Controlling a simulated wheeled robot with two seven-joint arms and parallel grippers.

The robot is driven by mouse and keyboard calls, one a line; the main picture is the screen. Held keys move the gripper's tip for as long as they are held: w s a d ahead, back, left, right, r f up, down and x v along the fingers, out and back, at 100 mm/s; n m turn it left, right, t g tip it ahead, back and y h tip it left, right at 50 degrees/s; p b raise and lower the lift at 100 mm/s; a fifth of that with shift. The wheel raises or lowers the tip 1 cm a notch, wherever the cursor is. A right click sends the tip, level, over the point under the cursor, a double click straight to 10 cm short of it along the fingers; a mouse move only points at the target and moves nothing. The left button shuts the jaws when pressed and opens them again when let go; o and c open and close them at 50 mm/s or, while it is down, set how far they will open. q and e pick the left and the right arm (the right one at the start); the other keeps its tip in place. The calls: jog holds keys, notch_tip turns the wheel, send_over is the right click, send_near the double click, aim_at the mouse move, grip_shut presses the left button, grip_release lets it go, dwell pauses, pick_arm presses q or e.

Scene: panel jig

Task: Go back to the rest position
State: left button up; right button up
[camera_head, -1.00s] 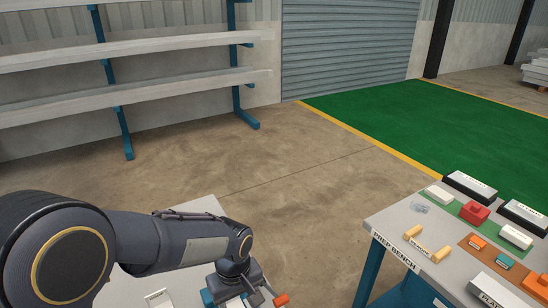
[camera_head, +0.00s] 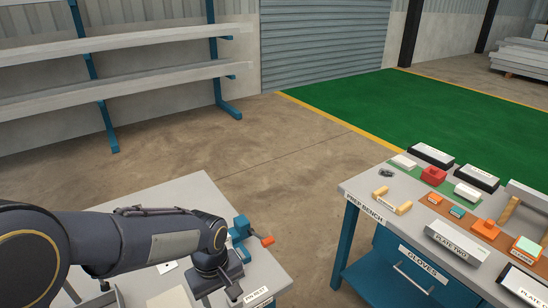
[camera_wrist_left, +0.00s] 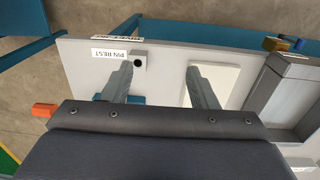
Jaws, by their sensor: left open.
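My left gripper (camera_head: 222,292) reaches in from the left in the head view, low over the grey table (camera_head: 185,190) at the front. In the left wrist view, the two fingers of the left gripper (camera_wrist_left: 160,68) are spread apart with nothing between them. A white pad (camera_wrist_left: 212,85) lies by the finger on the right of that view. My right gripper is not in view.
A blue clamp with an orange handle (camera_head: 242,232) stands at the table's right edge, close to my left wrist. The prep bench (camera_head: 352,187) at right carries labelled plates and several coloured blocks. A floor gap separates the two. Shelves (camera_head: 120,85) stand behind.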

pick_arm(q)
jog(key=s+a+r+m+t+h, duration=0.1)
jog(key=s+a+r+m+t, duration=0.1)
jog(key=s+a+r, duration=0.2)
jog(key=s+a+r+m+t+h, duration=0.2)
jog(key=s+a+r+m+t, duration=0.1)
jog(key=s, duration=0.8)
notch_tip(320, 180, up, 2)
jog(key=shift+a+r+t, duration=0.2)
jog(key=shift+a+t, duration=0.1)
jog(key=shift+a, duration=0.55)
